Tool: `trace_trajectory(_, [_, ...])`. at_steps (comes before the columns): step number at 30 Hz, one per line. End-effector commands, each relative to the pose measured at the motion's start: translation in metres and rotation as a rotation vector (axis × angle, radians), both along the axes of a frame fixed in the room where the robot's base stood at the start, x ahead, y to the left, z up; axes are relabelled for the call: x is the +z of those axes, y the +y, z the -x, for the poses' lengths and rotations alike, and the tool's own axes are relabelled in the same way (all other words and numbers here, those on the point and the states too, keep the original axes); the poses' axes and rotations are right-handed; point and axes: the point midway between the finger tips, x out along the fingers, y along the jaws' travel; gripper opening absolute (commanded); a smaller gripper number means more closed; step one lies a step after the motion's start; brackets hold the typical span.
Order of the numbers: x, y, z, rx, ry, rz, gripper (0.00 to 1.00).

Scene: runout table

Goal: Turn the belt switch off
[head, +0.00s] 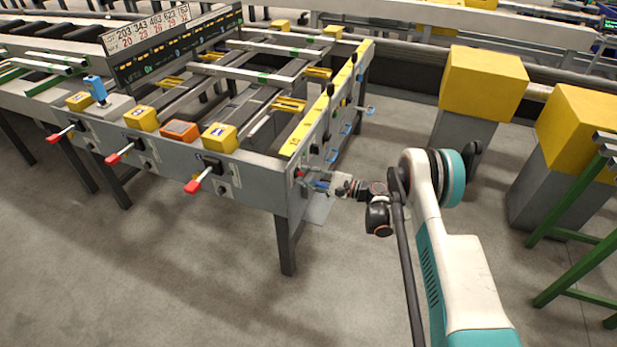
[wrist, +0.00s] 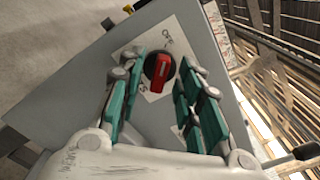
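The belt switch (wrist: 159,70) is a red rotary knob on a dark round base, in the middle of the wrist view. It sits on a white label (wrist: 181,45) on a grey panel; "OFF" reads at the label's upper right, and lettering at the lower left is partly hidden. The red bar runs roughly up and down in the picture. My gripper (wrist: 160,74) is open, its teal-padded fingers on either side of the knob with visible gaps. In the head view my gripper (head: 320,186) is at the table's near right corner, where the switch is too small to make out clearly.
The runout table (head: 250,188) has red-handled levers (head: 198,182) along its front and blue handles (head: 346,129) along its right side. Yellow-topped posts (head: 484,82) and a green frame (head: 575,240) stand to the right. The floor in front is clear.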

Motion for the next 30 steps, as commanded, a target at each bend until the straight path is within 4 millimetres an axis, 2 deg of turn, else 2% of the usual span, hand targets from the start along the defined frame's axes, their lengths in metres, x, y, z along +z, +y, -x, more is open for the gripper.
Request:
trace_trajectory(5, [0.000,-0.003,0.001,-0.001,0.001,-0.001,0.33])
trace_trajectory(8, [0.000,-0.011,0.003,-0.001,0.001,-0.001,0.33])
trace_trajectory(21, [0.000,-0.090,0.031,-0.003,0.000,0.000,0.33])
trace_trajectory(25, [0.000,-0.104,0.037,-0.003,0.000,0.000,0.33])
trace_trajectory(30, [0.000,-0.112,0.041,0.000,0.000,0.000,0.33])
